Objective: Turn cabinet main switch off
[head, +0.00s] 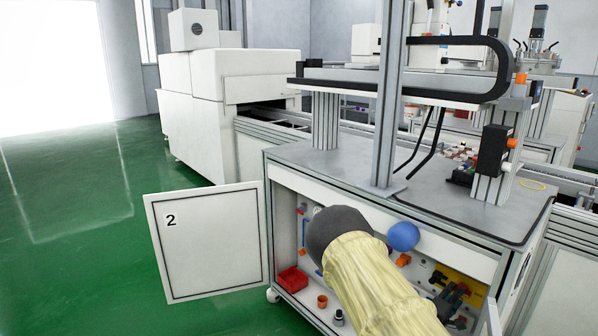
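The cabinet (345,177) under the grey worktop stands open. Its white door, marked 2 (205,240), is swung out to the left. A yellow part (462,287) with dark fittings beside it shows inside at the lower right. I cannot make out which part is the main switch or how it is set. My arm, in a pale yellow sleeve with a dark rounded end, reaches across the opening and hides the middle of the interior.
A red bin (292,279) and a small orange cup (322,301) sit on the cabinet floor at left. A metal post (389,110) rises from the worktop. White machines stand behind. The green floor (90,250) at left is clear.

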